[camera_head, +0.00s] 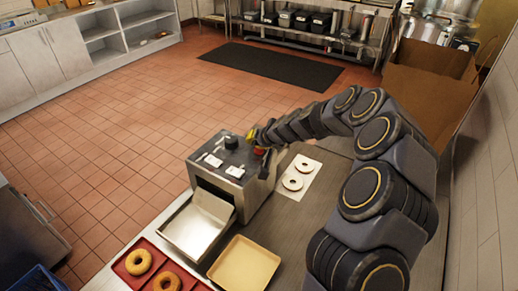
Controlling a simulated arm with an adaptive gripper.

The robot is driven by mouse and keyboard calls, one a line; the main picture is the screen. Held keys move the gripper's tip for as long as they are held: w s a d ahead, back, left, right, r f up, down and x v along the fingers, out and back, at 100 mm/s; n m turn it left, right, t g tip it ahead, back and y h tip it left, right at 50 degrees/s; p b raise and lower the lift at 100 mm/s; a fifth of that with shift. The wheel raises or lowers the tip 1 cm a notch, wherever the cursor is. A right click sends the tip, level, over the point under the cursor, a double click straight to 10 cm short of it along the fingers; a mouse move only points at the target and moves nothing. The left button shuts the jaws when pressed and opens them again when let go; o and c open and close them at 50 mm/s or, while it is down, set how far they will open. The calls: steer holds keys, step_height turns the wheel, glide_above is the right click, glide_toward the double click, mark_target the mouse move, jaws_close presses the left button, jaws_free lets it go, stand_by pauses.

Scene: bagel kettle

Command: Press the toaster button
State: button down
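The toaster (225,185) is a boxy metal machine on the counter, with an open front and a metal chute sloping out of it. Its top has a black knob (231,143) and two pale patches (213,160), too small to tell which is the button. My gripper (255,143), with small yellow and red parts showing, is at the toaster's back right top edge, right of the knob. The arm reaches in from the right. I cannot tell whether the gripper touches the toaster or how its fingers stand.
Two bagel halves (292,183) lie on a white sheet right of the toaster. In front are a yellow tray (243,265) and a red tray with bagels (139,262). Open tiled floor lies left of the counter.

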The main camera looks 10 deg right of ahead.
mark_target(255, 150)
steer(key=shift+f, duration=0.1)
stand_by(0.6)
steer(key=shift+f, duration=0.35)
steer(key=shift+r, duration=0.55)
steer(key=shift+r, duration=2.9)
stand_by(0.8)
